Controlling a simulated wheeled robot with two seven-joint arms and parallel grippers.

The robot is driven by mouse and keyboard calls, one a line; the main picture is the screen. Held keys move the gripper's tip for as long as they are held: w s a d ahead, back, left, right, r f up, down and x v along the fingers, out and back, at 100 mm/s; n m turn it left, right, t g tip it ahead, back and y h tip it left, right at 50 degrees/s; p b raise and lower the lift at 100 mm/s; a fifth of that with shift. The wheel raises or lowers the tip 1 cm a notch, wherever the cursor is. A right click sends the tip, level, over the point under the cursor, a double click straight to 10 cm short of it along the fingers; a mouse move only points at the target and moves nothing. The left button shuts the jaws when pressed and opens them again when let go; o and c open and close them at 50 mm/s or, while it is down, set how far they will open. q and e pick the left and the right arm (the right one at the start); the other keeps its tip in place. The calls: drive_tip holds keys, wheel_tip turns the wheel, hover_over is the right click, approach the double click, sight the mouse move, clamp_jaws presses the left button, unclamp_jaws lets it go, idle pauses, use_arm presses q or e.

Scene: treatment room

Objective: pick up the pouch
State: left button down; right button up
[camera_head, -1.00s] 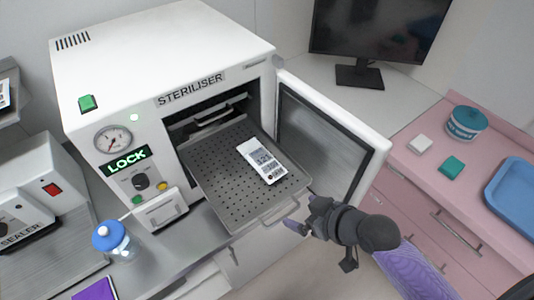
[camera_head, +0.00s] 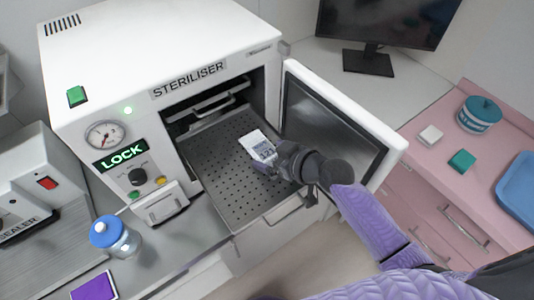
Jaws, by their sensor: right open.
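The pouch (camera_head: 257,143) is white with dark print and lies on the perforated tray (camera_head: 222,185) that is pulled out of the steriliser. My right gripper (camera_head: 264,166) is at the near right end of the pouch and hides that end. It is open; whether its fingers touch the pouch cannot be told. My left gripper is not in view.
The steriliser (camera_head: 150,50) has its door (camera_head: 335,125) open to the right of the tray, close to my right arm. A blue-capped bottle (camera_head: 115,237) stands at the lower left. A pink cabinet with a blue tray (camera_head: 518,190) is at the right.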

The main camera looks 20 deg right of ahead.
drive_tip(key=shift+w+a+f, duration=0.25)
drive_tip(key=shift+w+a, duration=0.05)
drive_tip(key=shift+w, duration=0.05)
drive_tip(key=c, duration=0.9)
